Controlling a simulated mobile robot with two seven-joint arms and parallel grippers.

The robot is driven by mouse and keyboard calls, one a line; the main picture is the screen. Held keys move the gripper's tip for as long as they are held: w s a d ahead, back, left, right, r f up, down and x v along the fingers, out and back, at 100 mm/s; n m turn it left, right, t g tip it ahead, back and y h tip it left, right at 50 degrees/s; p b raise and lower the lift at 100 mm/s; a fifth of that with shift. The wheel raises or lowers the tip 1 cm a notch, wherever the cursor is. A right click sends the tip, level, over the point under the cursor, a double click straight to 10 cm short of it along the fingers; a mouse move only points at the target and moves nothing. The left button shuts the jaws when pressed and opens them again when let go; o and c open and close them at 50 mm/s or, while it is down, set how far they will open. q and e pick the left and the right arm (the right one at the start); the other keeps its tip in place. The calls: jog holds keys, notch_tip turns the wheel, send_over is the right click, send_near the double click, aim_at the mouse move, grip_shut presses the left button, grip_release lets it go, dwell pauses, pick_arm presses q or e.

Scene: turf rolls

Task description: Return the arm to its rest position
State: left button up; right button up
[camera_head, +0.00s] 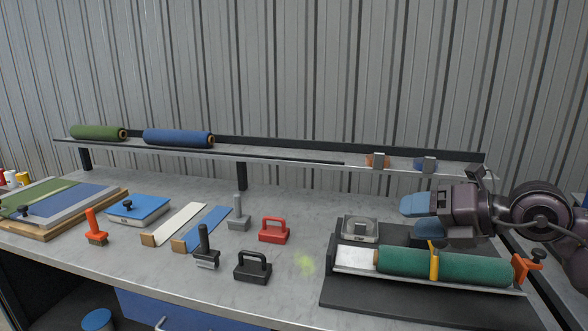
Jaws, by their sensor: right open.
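My right gripper (420,217) comes in from the right and points left. It is open, with blue fingertips, and hangs over the back part of the dark tray at the right of the table. Nothing shows between its fingers. A green turf roll (465,268) lies below it on a metal plate in the tray, with a yellow strap (434,264) around it and an orange clamp (525,268) at its right end. The gripper and the roll look apart. My left gripper is not in view.
The dark tray (365,298) fills the table's right end, with a clear-lidded box (360,230) at its back. A shelf (290,155) behind bears a green roll (97,132) and a blue roll (178,138). Red (274,230) and black (253,267) handled tools stand mid-table.

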jog(key=s+d+f+m+t+h, duration=0.2)
jog(key=f+m+t, duration=0.1)
jog(key=f+m, duration=0.5)
jog(key=s+d+f+m+t+h+p, duration=0.1)
jog(key=s+d+f+m+t+h, duration=0.15)
jog(key=f+m, duration=0.55)
jog(key=s+d+f+m+t+h, duration=0.1)
jog(key=d+f+m+t+h, duration=0.15)
jog(key=f+m, duration=0.55)
jog(key=s+f+m+g+h, duration=0.2)
jog(key=s+f+m, duration=0.3)
jog(key=s+f, duration=0.3)
jog(key=s+f+m+g+h, duration=0.1)
jog(key=s+f+m+g, duration=0.2)
jog(key=s+f, duration=0.6)
jog(key=s+a+m, duration=0.1)
jog(key=s+m, duration=0.1)
jog(key=s, duration=0.3)
jog(key=shift+s+h+p, duration=0.15)
jog(key=shift+h+p, duration=0.25)
jog(key=shift+f, duration=0.1)
